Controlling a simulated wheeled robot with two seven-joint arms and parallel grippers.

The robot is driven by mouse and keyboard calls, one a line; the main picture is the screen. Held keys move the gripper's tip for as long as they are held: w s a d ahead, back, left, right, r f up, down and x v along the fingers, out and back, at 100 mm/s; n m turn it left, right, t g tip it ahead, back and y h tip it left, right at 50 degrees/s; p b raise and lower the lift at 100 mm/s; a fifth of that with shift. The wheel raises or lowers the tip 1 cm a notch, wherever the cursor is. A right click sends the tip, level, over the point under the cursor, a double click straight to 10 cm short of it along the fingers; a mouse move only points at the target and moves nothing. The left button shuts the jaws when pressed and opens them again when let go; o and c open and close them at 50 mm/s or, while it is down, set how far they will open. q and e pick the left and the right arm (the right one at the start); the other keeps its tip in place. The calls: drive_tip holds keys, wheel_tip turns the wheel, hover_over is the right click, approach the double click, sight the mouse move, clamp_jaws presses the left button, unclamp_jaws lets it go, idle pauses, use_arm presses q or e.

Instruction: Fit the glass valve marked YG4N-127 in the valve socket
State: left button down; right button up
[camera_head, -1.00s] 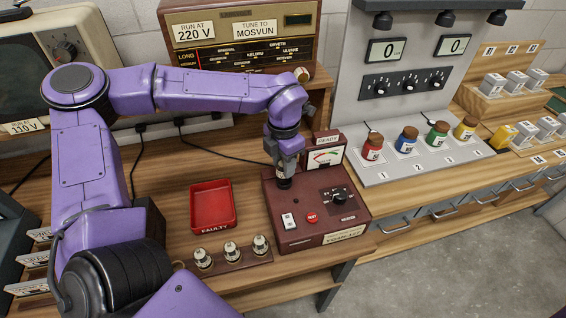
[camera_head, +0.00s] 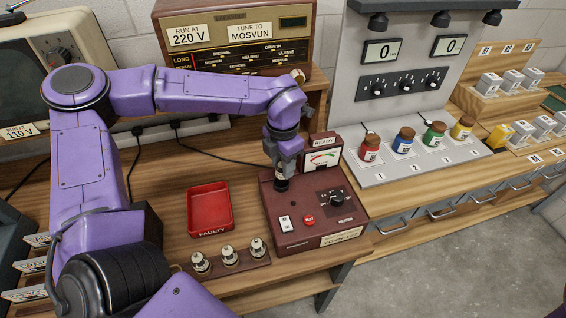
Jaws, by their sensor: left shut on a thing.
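My left gripper (camera_head: 282,174) is over the back left of a dark red tester box (camera_head: 342,207) and points down. It is shut on a small dark valve (camera_head: 282,185), low against the top of the box. The fingers hide most of this valve, and its marking cannot be read. The socket under it is hidden, so I cannot tell whether the valve is seated. Three glass valves with pale bases, left (camera_head: 201,262), middle (camera_head: 230,254) and right (camera_head: 257,247), stand in a wooden rack. Their markings are too small to read. My right gripper is not in view.
A red tray marked FAULTY (camera_head: 210,208) stands left of the box and looks empty. A meter marked READY (camera_head: 322,157) rises behind the box. A radio (camera_head: 240,40) stands at the back. Coloured jars (camera_head: 403,141) stand on the grey panel at right.

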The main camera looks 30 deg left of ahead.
use_arm(q)
drive_tip(key=shift+s, duration=0.15)
drive_tip(key=shift+f, duration=0.6)
idle(0.3)
drive_tip(key=c, duration=1)
unclamp_jaws()
drive_tip(key=shift+r, duration=0.1)
